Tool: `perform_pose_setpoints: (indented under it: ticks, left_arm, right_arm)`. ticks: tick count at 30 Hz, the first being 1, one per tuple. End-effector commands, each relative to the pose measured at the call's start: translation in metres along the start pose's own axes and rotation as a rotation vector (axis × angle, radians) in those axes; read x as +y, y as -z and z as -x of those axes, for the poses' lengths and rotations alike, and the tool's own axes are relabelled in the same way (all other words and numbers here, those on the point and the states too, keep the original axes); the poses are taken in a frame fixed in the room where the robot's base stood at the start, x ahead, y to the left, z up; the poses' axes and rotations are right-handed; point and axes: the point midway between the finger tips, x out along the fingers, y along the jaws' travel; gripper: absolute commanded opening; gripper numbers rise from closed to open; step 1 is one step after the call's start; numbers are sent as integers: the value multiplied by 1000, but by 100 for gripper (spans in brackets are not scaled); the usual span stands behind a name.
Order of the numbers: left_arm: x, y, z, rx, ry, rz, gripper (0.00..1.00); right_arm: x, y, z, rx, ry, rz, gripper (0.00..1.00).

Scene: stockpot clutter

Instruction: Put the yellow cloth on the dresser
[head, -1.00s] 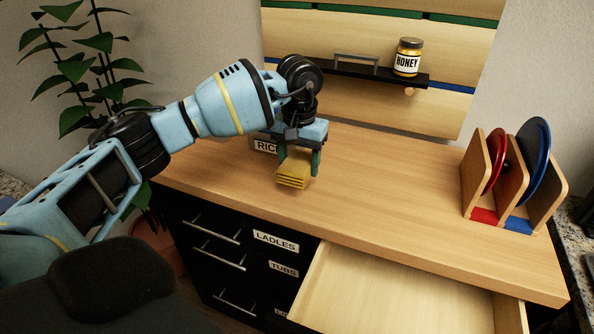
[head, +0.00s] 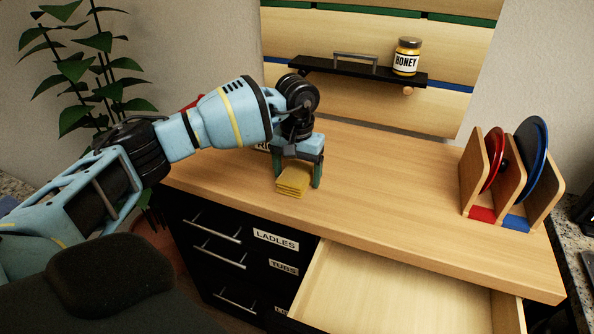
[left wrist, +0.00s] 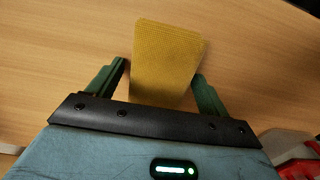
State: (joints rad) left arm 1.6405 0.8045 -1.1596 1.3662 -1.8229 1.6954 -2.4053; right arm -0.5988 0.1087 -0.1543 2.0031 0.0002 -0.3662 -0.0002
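The yellow cloth (head: 293,180) is a small folded stack lying on the wooden dresser top (head: 400,190), near its front left edge. My left gripper (head: 298,175) is right over it, pointing down, with its green fingers apart on either side. In the left wrist view the cloth (left wrist: 165,62) lies between the fingers (left wrist: 157,88). A gap shows on the left finger's side; the right finger is close to the cloth, and I cannot tell if it touches. My right gripper is not in view.
An open, empty drawer (head: 400,290) juts out at the front. A rack (head: 505,190) with red and blue discs stands at the right end. A honey jar (head: 407,57) sits on the black wall shelf (head: 345,70). The middle of the top is clear.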

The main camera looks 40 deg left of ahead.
Motion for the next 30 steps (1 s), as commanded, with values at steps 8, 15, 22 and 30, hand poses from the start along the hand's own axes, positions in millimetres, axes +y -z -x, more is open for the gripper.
perform_pose_setpoints:
  ticks: [8,15,22,30]
  left_arm:
    - [0,0,1,0,0,0,80]
    - [0,1,23,3,-1,0,80]
    - [0,1,69,4,-2,-1,80]
    - [0,1,112,2,0,0,80]
  right_arm:
    - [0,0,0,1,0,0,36]
    - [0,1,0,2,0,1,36]
    - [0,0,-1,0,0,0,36]
    - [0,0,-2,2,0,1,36]
